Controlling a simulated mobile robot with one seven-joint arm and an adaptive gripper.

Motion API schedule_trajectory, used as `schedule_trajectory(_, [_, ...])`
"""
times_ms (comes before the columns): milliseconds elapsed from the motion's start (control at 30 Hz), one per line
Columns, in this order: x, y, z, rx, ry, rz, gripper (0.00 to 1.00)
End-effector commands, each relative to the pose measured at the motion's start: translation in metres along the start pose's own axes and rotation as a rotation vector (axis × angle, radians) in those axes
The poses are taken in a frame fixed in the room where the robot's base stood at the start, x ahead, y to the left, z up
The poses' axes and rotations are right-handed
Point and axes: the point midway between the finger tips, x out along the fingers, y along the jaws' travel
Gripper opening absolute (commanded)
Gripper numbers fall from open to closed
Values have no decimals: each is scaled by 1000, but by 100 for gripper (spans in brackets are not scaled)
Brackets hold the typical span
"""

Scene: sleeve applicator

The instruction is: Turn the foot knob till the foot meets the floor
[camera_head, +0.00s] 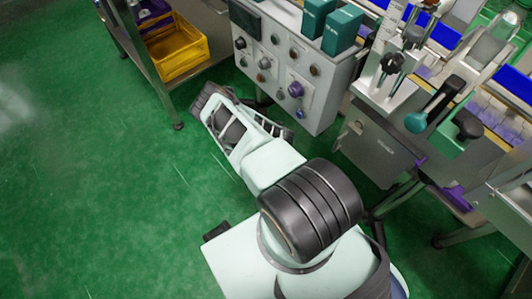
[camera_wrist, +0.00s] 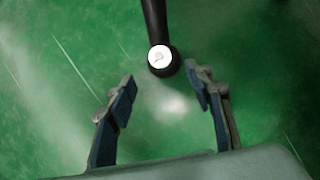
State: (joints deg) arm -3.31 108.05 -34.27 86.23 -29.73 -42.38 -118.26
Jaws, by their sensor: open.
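In the wrist view a dark, slender leg (camera_wrist: 154,22) comes down from the top edge and ends in a round black part with a pale disc face (camera_wrist: 160,57). This looks like the foot knob, but I cannot be sure. My gripper (camera_wrist: 160,73) is open, with one finger on each side just below the round part and no visible contact. The space between the fingers is empty. In the head view my gripper (camera_head: 238,115) is low, left of the control box. The knob cannot be made out there, and whether the foot touches the floor cannot be told.
The grey control box (camera_head: 325,92) with knobs and buttons is close to my gripper's right. A metal-legged rack with a yellow bin (camera_head: 178,48) stands at the upper left. The machine bench (camera_head: 385,140) is on the right. Green floor (camera_head: 90,190) is clear at left.

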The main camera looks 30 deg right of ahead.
Motion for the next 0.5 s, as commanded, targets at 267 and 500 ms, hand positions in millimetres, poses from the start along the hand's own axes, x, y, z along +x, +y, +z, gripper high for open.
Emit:
schedule_trajectory(267, [54, 1, -2, 1, -1, 2, 47])
schedule_trajectory(500, [88, 1, -1, 1, 0, 1, 47])
